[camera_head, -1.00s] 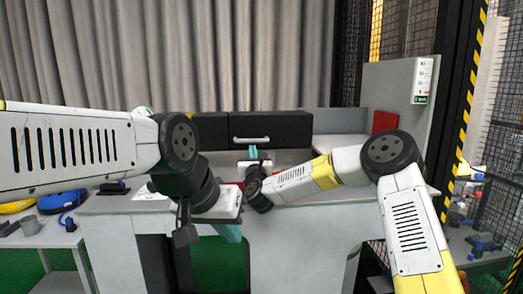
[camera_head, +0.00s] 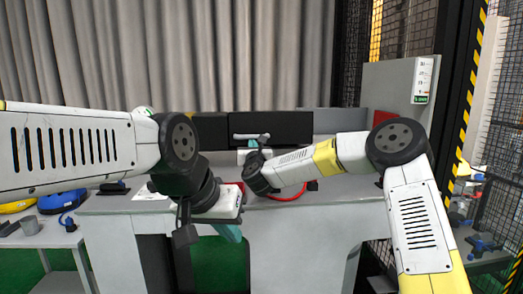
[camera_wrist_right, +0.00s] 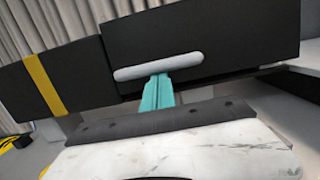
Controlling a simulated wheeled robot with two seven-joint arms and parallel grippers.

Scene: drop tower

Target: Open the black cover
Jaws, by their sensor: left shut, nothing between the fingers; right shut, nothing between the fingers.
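The black cover (camera_head: 292,124) is a dark panel at the back of the bench, with a light bar handle (camera_head: 246,136). In the right wrist view the black cover (camera_wrist_right: 200,38) is large, and the light handle (camera_wrist_right: 158,67) crosses its lower part. My right gripper (camera_head: 262,138) has teal fingers, shut, at the handle. In the right wrist view the right gripper's fingertips (camera_wrist_right: 160,78) are just under the handle; whether they touch it I cannot tell. My left gripper (camera_head: 231,233) is shut, pointing down in front of the bench, away from the cover.
A second black panel (camera_wrist_right: 40,92) with a yellow stripe sits left of the cover. A red cable (camera_head: 288,196) lies on the bench top (camera_head: 330,205). A grey upright panel (camera_head: 385,85) stands right. A side table (camera_head: 40,235) holds blue and yellow items.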

